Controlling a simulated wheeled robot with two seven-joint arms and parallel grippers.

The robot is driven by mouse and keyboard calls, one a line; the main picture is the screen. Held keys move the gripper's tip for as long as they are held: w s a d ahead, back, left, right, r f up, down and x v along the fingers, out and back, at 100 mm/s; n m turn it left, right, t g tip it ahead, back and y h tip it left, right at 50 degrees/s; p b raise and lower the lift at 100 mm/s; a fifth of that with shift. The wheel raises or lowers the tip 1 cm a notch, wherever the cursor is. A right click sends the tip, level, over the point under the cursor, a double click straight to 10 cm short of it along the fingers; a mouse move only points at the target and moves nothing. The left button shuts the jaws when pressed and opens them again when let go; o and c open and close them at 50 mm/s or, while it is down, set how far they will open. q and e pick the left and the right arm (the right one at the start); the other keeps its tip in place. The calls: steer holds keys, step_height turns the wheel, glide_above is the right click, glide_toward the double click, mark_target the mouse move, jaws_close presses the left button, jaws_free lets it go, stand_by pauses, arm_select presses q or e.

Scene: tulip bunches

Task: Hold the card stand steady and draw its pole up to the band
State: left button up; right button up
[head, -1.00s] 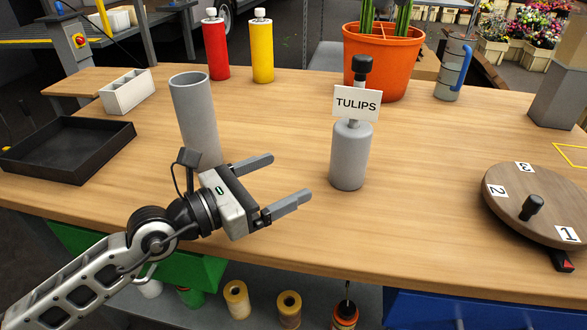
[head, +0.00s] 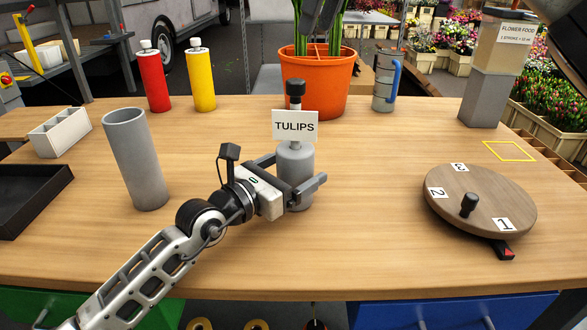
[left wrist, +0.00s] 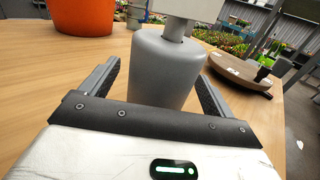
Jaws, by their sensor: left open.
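The card stand has a grey cylindrical base (head: 295,163), a white TULIPS card (head: 294,127) and a pole with a black knob (head: 295,88). It stands upright on the table. My left gripper (head: 304,172) is open, with one finger on each side of the base. In the left wrist view the base (left wrist: 165,72) sits between the two fingers, with a gap visible on each side. A dark grey shape at the top middle of the head view, in front of the green stems, seems to be my right gripper (head: 322,15); its fingers are unclear. No band is distinguishable on the pole.
A grey open cylinder (head: 136,160) stands left of my left arm. A round numbered turntable (head: 480,190) with a black knob is at right. An orange pot (head: 318,85), a red bottle (head: 154,78) and a yellow bottle (head: 201,80) stand behind. Table is clear between stand and turntable.

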arm_select(q)
steer(key=shift+w+d, duration=0.15)
steer(key=shift+c, duration=0.2)
steer(key=c, duration=1.3)
steer(key=shift+o, duration=0.2)
